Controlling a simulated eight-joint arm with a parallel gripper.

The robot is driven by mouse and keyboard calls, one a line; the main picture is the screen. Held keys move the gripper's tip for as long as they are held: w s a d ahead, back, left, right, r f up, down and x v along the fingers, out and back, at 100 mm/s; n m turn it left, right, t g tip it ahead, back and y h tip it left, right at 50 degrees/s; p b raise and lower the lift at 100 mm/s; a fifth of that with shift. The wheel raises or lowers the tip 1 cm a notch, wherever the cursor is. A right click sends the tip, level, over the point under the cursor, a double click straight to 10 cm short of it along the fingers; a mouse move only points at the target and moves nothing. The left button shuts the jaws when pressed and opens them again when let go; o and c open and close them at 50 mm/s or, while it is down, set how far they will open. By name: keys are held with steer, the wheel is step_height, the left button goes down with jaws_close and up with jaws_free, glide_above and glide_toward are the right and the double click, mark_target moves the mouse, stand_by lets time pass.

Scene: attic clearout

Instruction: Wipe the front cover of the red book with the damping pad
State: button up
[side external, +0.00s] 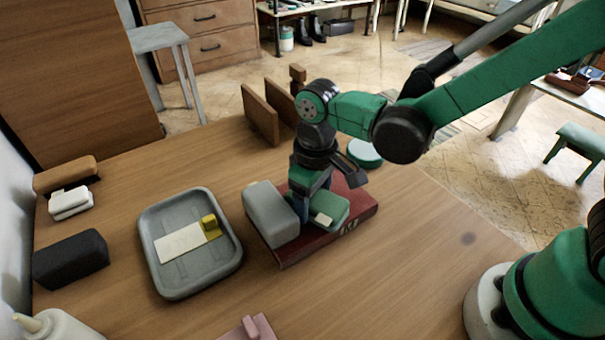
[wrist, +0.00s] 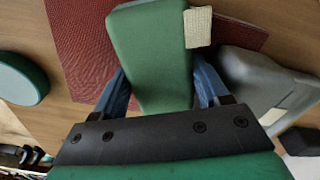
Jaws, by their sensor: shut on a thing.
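The red book (side external: 362,200) lies flat on the wooden table, and its textured cover also shows in the wrist view (wrist: 82,48). My gripper (side external: 316,202) points down over the book. Its two blue fingers (wrist: 160,88) are shut on a green pad (side external: 335,212), one finger on each side. The pad, also in the wrist view (wrist: 150,50), has a cream tab (wrist: 198,27) at one corner. The pad is at the cover; I cannot tell whether its hidden underside touches. Part of the cover is hidden by the pad and the gripper.
A grey tray (side external: 152,245) holds a cream card and yellow block. A round green lid (side external: 364,153) and upright wooden boards (side external: 260,115) stand behind.

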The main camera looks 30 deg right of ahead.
steer(key=shift+w, duration=0.1)
steer(key=shift+w, duration=0.95)
steer(key=shift+w, duration=1)
steer(key=shift+s, duration=0.1)
steer(key=shift+s, duration=0.95)
steer(key=shift+s, duration=0.1)
